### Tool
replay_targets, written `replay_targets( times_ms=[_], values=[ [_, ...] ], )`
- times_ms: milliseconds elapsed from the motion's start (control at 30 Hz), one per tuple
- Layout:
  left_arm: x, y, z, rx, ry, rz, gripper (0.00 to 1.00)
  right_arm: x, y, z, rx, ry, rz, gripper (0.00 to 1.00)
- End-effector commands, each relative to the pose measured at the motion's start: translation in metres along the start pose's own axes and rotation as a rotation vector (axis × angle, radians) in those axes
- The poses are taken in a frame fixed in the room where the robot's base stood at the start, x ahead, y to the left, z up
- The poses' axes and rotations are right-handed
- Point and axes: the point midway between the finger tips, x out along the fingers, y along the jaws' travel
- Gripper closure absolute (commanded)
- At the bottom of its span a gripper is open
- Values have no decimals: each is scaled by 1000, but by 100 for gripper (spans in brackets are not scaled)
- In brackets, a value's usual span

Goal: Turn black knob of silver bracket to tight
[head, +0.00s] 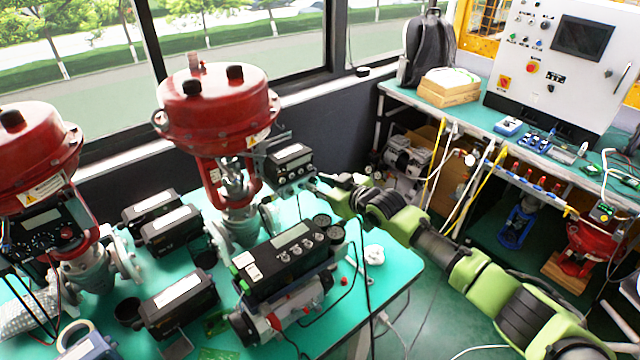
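A red-topped valve (216,105) stands upright on the green table. A black positioner box (290,163) with a small display is mounted at the right side of its stem. My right arm comes in from the lower right, and my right gripper (322,187) is at the lower right of this box, close to it. The gripper is small here, so its finger opening and any contact are unclear. I cannot make out the silver bracket or its black knob; the area beside the gripper is partly covered. My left gripper is out of view.
Another red valve (38,150) stands at the left. Several black boxes and a gauge-fitted device (287,262) with cables crowd the green table (398,278). A second bench (400,92) with a white control panel (560,60) is at the back right.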

Motion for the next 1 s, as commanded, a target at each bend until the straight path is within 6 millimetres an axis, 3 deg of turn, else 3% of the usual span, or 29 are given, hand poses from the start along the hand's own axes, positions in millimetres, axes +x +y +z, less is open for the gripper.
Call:
replay_targets(
  times_ms=[200, 300, 667, 1000],
  values=[
    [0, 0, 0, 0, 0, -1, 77, 0, 0, 0, 0, 0, 0, 77],
    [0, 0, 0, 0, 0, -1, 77, 0, 0, 0, 0, 0, 0, 100],
    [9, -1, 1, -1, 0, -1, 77, 1, 0, 2, 30, 1, -12, 100],
    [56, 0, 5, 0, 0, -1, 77, 3, 2, 7, 219, 3, -90, 100]
  ],
)
